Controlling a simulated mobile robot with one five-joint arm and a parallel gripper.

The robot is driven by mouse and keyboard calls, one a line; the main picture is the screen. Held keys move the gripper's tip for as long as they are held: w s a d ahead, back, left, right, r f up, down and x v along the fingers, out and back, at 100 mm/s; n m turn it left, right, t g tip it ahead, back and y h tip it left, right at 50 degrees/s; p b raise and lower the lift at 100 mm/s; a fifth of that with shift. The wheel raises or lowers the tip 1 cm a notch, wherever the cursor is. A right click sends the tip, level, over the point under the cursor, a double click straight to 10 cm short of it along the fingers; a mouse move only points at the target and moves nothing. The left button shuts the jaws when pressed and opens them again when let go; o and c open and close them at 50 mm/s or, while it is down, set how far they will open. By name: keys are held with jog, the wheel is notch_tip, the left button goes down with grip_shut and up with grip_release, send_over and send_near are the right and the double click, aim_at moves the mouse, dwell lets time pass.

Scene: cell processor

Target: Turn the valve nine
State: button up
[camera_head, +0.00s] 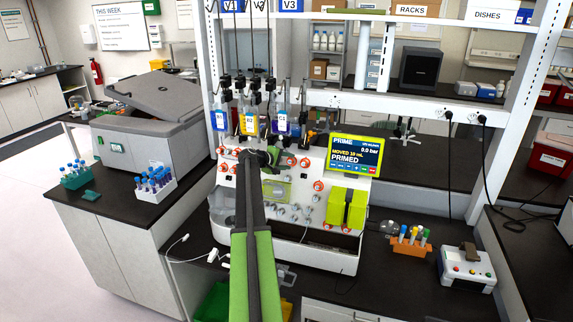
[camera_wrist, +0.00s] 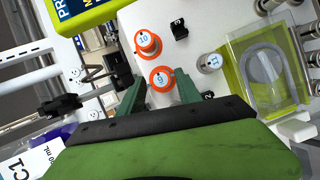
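The cell processor (camera_head: 283,225) stands on the dark bench with several orange-ringed valves on its white front. In the wrist view, one orange-ringed valve (camera_wrist: 161,78) with a small number that looks like 9 lies between the fingertips of my gripper (camera_wrist: 159,86). Another orange-ringed valve (camera_wrist: 148,42), marked 10, sits just beyond it. My gripper's green fingers are apart, one on each side of the nearer valve; whether they touch it is unclear. In the head view, my gripper (camera_head: 262,158) is at the upper panel and my arm hides part of the front.
Bottles (camera_head: 220,119) with coloured labels hang above the panel. A screen (camera_head: 355,154) reads "PRIMED". A clear cover (camera_wrist: 262,72) stands out beside the valves. An orange tube rack (camera_head: 410,246) and a white device (camera_head: 466,267) stand to the right.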

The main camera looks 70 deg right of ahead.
jog(key=shift+a, duration=0.1)
jog(key=shift+a, duration=0.1)
jog(key=p+v, duration=0.7)
jog(key=v, duration=1)
